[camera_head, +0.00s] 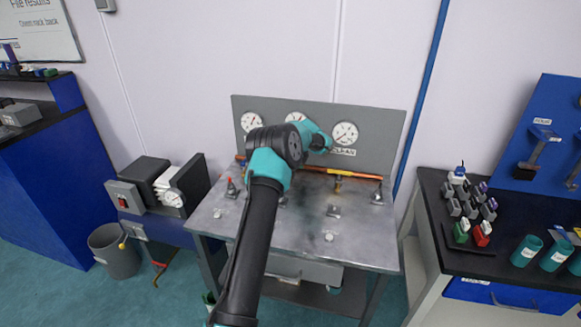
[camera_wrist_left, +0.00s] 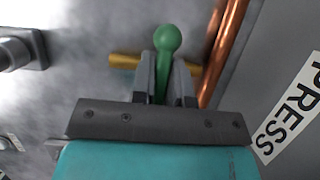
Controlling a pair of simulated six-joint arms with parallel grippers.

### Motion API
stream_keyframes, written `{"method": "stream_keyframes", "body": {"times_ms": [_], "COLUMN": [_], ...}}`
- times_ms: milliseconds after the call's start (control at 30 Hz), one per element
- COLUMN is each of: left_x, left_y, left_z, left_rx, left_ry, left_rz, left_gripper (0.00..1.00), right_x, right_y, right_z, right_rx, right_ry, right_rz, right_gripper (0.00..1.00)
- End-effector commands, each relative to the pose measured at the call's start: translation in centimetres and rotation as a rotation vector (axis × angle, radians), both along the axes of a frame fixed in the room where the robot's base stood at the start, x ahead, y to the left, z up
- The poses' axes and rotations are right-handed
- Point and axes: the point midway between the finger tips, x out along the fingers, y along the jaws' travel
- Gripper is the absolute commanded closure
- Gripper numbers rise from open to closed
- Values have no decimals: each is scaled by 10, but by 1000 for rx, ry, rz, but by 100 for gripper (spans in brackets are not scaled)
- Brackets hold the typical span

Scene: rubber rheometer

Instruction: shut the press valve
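The press valve's green handle (camera_wrist_left: 167,40) shows in the left wrist view, with a round knob at its end. A yellow-brass valve body (camera_wrist_left: 124,61) lies crosswise behind it. A "PRESS" label (camera_wrist_left: 287,112) is on the grey panel to the right. My left gripper (camera_wrist_left: 164,72) has its two fingers close against either side of the green handle and looks shut on it. In the head view my own left arm hides the gripper and the green handle. My right gripper is in neither view.
A metal-topped bench (camera_head: 308,230) carries a grey panel with gauges (camera_head: 345,134). A copper pipe (camera_wrist_left: 226,48) runs beside the green handle. The front of the bench top is mostly bare.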

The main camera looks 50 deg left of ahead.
Motion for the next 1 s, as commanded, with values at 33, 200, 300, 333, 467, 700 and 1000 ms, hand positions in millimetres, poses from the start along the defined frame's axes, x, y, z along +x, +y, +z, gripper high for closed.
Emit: {"method": "stream_keyframes", "body": {"times_ms": [33, 200, 300, 333, 467, 700, 1000], "left_x": [0, 0, 0, 0, 0, 3, 14], "left_y": [0, 0, 0, 0, 0, -4, -21], "left_z": [0, 0, 0, 0, 0, 13, 61], "left_rx": [0, 0, 0, 0, 0, 0, 2], "left_ry": [-1, 0, -1, -1, -1, -2, -5], "left_rz": [0, 1, 2, 2, 2, 2, 1], "left_gripper": [81, 64, 62, 62, 62, 62, 62], "right_x": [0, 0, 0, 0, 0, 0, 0], "right_y": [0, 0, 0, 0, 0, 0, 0], "right_z": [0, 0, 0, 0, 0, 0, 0], "right_rx": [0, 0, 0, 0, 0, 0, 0], "right_ry": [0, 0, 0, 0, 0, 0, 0], "right_rz": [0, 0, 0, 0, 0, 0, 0], "right_gripper": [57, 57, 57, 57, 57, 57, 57]}}
